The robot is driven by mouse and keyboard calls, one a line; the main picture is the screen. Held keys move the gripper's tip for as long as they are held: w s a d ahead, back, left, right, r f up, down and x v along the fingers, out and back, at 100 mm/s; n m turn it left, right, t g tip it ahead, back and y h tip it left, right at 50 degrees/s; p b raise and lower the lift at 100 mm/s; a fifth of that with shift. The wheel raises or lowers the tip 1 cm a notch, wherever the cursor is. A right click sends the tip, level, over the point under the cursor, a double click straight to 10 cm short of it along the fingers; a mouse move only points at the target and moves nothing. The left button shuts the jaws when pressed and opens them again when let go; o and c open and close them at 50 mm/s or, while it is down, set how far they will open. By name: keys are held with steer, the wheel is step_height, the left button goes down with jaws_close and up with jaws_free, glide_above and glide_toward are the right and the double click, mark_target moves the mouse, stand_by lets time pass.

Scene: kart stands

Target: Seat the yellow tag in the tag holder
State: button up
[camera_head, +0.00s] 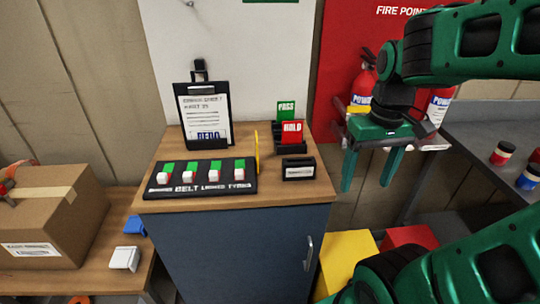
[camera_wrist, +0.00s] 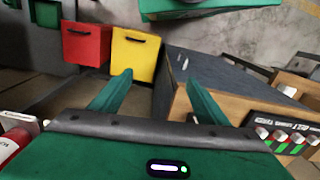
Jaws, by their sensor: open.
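A thin yellow piece (camera_head: 256,152), likely the yellow tag seen nearly edge-on, stands upright on the wooden cabinet top at the right end of the switch panel. A small black block with a white label (camera_head: 298,168) sits to its right and may be the tag holder. Behind it a black stepped rack (camera_head: 289,148) holds a green PASS tag (camera_head: 286,110) and a red HOLD tag (camera_head: 292,132). My gripper (camera_head: 367,182) is open and empty, off to the right of the cabinet. Its fingers also show in the wrist view (camera_wrist: 158,80).
A black switch panel (camera_head: 200,188) lies along the cabinet front (camera_head: 240,245), with a clipboard (camera_head: 204,115) behind. A cardboard box (camera_head: 45,215) is at left. Yellow (camera_wrist: 135,52) and red (camera_wrist: 86,43) bins stand low beside the cabinet. Fire extinguishers (camera_head: 363,85) are behind my gripper.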

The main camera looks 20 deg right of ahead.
steer(key=w+a+r+n, duration=0.3)
steer(key=w+a+n, duration=0.15)
steer(key=w, duration=0.25)
steer(key=w+a+r+n, duration=0.2)
steer(key=w+a+n, duration=0.1)
steer(key=w+n, duration=0.3)
steer(key=n, duration=0.6)
glide_toward(257, 152)
steer(key=w+d+f, duration=0.1)
steer(key=w+f, duration=0.1)
steer(key=shift+w+a+n, duration=0.15)
steer(key=shift+w+n, duration=0.1)
steer(key=shift+n, duration=0.1)
step_height(257, 152, down, 11)
steer(key=shift+w+r, duration=0.15)
steer(key=shift+r, duration=0.05)
steer(key=c, duration=1.2)
steer(key=shift+r, duration=0.15)
